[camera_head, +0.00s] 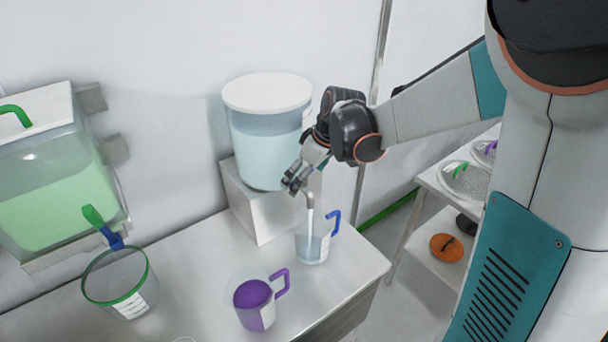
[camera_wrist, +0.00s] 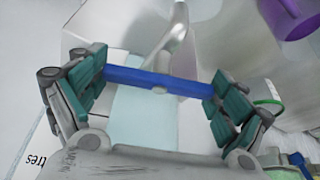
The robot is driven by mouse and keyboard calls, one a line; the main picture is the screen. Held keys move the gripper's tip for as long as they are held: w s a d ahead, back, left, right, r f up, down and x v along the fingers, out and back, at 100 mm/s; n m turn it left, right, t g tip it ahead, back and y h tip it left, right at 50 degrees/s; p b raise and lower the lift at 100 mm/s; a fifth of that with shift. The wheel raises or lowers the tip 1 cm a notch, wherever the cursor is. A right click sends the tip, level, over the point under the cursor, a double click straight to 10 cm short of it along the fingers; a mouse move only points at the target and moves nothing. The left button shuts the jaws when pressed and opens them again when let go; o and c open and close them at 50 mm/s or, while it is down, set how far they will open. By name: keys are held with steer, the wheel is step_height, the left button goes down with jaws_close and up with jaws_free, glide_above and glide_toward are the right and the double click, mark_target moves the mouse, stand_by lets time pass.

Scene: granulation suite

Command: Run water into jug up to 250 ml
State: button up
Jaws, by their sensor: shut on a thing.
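A clear tank (camera_head: 268,140) of pale blue water with a white lid stands on a block on the bench. My gripper (camera_head: 295,178) is at its tap, beside the metal spout (camera_head: 310,203). In the wrist view my gripper (camera_wrist: 160,86) is shut on the blue tap handle (camera_wrist: 135,78), which spans between both fingers. The spout (camera_wrist: 178,35) shows behind it. A clear jug (camera_head: 313,246) with a blue handle stands upright under the spout, with pale blue liquid visible inside.
A purple-handled jug (camera_head: 262,305) with purple contents stands at the bench front. A green-rimmed jug (camera_head: 120,280) is at left, below a wall tank (camera_head: 50,185) of green liquid. A side rack (camera_head: 440,185) with pans stands at right. Bare bench (camera_head: 190,265) lies between the jugs.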

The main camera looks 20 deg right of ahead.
steer(key=o, duration=0.8)
steer(key=v, duration=1.2)
steer(key=shift+s, duration=0.1)
steer(key=shift+c, duration=0.2)
